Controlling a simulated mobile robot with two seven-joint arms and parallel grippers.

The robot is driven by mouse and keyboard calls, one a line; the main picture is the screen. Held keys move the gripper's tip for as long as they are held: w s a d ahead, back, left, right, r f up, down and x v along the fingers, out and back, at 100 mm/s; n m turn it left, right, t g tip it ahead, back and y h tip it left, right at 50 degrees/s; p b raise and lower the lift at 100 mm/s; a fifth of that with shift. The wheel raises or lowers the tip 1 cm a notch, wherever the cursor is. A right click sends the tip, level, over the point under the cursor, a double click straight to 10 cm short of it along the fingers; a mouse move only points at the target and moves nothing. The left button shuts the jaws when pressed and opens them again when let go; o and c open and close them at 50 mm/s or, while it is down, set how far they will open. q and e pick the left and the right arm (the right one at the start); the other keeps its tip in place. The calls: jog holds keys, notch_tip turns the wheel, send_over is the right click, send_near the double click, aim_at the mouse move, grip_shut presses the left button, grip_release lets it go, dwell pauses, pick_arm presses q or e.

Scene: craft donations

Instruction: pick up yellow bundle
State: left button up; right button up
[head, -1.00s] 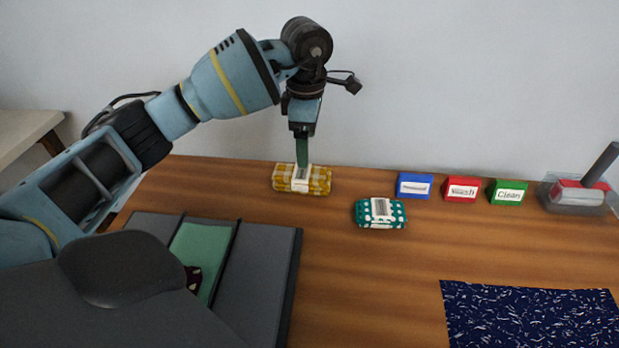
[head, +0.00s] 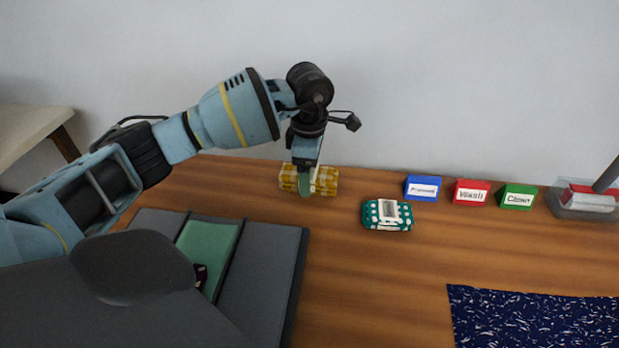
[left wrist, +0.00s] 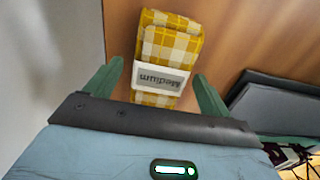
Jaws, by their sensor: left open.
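The yellow bundle (head: 327,181) is a yellow and white checked cloth roll with a white band, lying on the wooden table near its back edge. In the left wrist view the bundle (left wrist: 170,42) shows its label, "Medium". My left gripper (head: 304,190) points down at the bundle and partly hides it in the head view. In the left wrist view its green fingers (left wrist: 157,80) are open, one to each side of the bundle's banded end, with gaps visible beside the band. My right gripper is not in view.
A teal dotted bundle (head: 387,224) lies to the right. Blue (head: 422,188), red (head: 470,192) and green (head: 517,196) labelled blocks stand behind it. A grey tray (head: 262,275) is at front left, and a dark blue speckled mat (head: 530,320) at front right.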

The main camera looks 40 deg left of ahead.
pick_arm(q)
jog(key=c, duration=1.1)
jog(key=shift+r, duration=0.1)
jog(key=shift+r, duration=0.6)
notch_tip(320, 180, up, 2)
jog(key=shift+r, duration=0.2)
jog(key=s, duration=1)
jog(key=s+r, duration=0.1)
jog(key=s, duration=0.5)
jog(key=shift+a, duration=0.2)
